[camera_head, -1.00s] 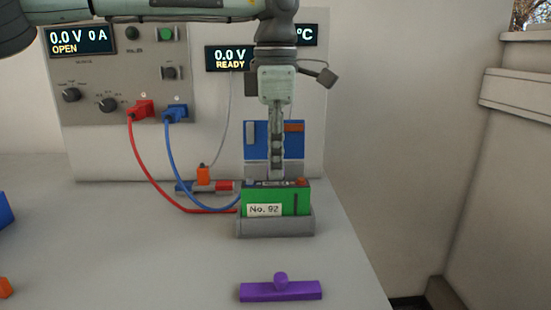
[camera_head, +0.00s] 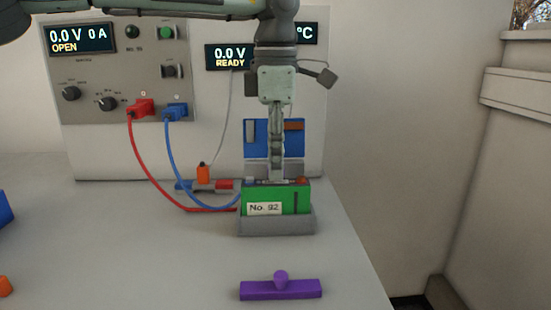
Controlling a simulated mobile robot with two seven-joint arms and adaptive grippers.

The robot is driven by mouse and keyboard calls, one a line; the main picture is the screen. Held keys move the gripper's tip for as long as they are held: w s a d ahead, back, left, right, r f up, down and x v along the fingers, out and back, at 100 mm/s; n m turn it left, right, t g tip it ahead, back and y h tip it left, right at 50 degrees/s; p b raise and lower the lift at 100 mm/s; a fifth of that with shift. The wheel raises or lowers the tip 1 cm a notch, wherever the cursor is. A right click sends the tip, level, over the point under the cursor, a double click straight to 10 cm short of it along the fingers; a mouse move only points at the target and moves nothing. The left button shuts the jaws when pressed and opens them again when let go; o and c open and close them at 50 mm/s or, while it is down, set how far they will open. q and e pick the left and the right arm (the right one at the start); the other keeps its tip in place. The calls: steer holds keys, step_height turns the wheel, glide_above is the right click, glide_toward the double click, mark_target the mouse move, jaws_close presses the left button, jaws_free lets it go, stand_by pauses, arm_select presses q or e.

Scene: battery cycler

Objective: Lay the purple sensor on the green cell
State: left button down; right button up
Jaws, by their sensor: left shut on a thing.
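The green cell (camera_head: 278,203), labelled "No. 92", is upright in a grey cradle (camera_head: 276,228) on the bench. My left gripper (camera_head: 277,178) points straight down from above and is shut on the top of the cell. Its fingertips are partly lost against the cell's top edge. The purple sensor (camera_head: 281,290), a flat bar with a round knob on top, lies on the bench in front of the cradle, apart from it. My right gripper is not in view.
A red lead (camera_head: 150,175) and a blue lead (camera_head: 174,165) run from the cycler panel (camera_head: 130,75) down to beside the cell. The bench's front left is mostly clear.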

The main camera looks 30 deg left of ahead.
arm_select(q)
steer(key=shift+f+b, duration=0.3)
steer(key=shift+f, duration=0.15)
stand_by(0.3)
steer(key=c, duration=1.4)
jaws_free()
steer(key=shift+o, duration=0.2)
step_height(320, 180, up, 12)
